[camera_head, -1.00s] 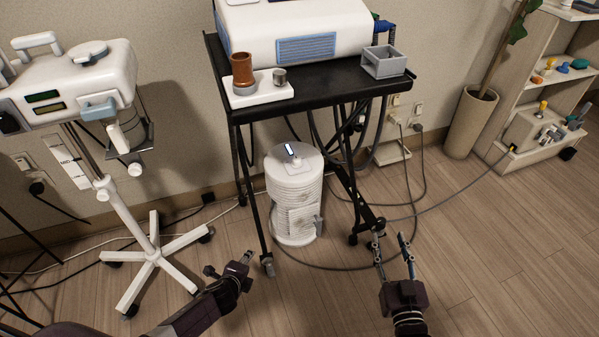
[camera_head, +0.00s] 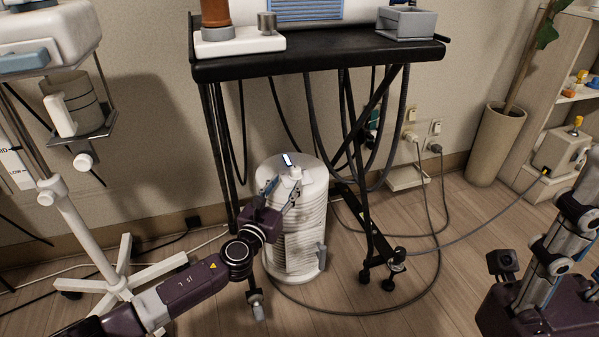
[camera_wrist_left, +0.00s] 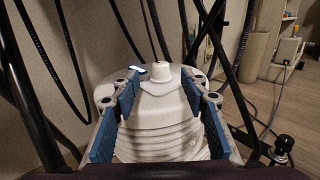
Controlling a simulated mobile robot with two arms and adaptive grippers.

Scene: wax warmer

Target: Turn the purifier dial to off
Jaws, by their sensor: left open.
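The purifier (camera_head: 305,232) is a white ribbed cylinder standing on the floor under the black cart. On its top are a small white raised dial (camera_head: 296,172) and a lit display strip (camera_head: 287,160). My left gripper (camera_head: 284,187) is open, with its fingers at the front left of the purifier's top, below the dial. In the left wrist view the dial (camera_wrist_left: 162,74) stands between and beyond the two blue-padded fingers (camera_wrist_left: 158,95); nothing is held. I cannot see any dial marking. Part of my right gripper (camera_head: 545,262) shows at the lower right, away from the purifier; its tips are unclear.
The black cart (camera_head: 330,62) overhangs the purifier, with legs and hanging cables around it. A white wheeled stand (camera_head: 95,255) is at left. A planter (camera_head: 497,142) and shelf are at right. Cables (camera_head: 370,312) lie on the floor.

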